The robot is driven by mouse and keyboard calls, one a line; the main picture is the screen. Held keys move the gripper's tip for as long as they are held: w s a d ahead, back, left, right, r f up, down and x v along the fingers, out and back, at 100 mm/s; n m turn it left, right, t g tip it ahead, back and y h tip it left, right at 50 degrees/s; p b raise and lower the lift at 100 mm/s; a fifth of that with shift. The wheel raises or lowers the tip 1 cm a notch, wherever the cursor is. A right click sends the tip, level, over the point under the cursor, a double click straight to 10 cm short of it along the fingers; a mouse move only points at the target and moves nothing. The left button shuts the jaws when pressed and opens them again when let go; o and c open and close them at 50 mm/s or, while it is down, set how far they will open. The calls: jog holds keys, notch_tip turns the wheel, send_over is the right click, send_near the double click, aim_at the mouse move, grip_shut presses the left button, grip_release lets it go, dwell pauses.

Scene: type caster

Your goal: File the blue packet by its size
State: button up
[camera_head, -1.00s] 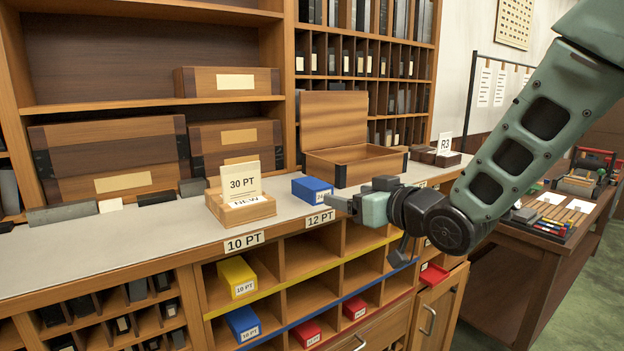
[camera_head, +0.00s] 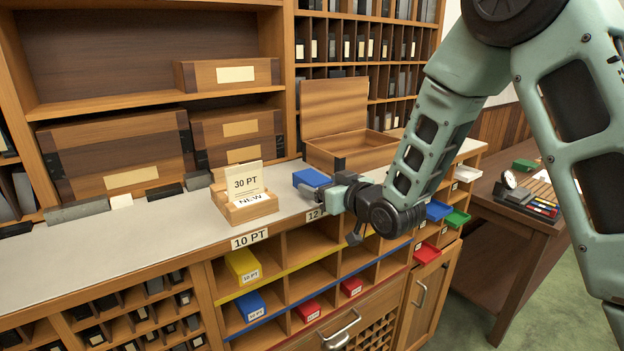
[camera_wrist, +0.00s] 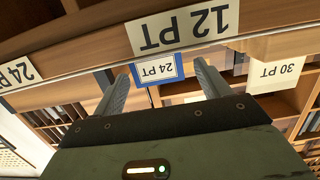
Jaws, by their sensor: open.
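The blue packet (camera_head: 311,178) lies on the grey counter top, between the 30 PT card and the open wooden box. In the wrist view, which is upside down, its white label (camera_wrist: 157,69) reads 24 PT. My gripper (camera_head: 328,195) is at the counter's front edge, just in front of the packet, and hides part of it. In the wrist view its two fingers (camera_wrist: 161,72) are apart and empty, with the packet's label showing between their tips. Under the counter are pigeonholes, with edge labels 10 PT (camera_head: 250,239), 12 PT (camera_wrist: 184,26) and 24 PT (camera_wrist: 18,75).
A wooden stand with the 30 PT card (camera_head: 245,180) is left of the packet. The open wooden box (camera_head: 350,153) stands behind. A yellow packet (camera_head: 243,266), another blue packet (camera_head: 250,306) and red packets (camera_head: 308,310) sit in pigeonholes. The left counter is mostly clear.

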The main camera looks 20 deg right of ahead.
aim_at(312, 180)
jog(key=shift+p+x, duration=1.7)
jog(key=shift+x, duration=0.85)
jog(key=shift+f, duration=0.2)
jog(key=shift+c, duration=0.2)
jog(key=shift+r, duration=0.1)
grip_shut()
jog(key=shift+r, duration=0.1)
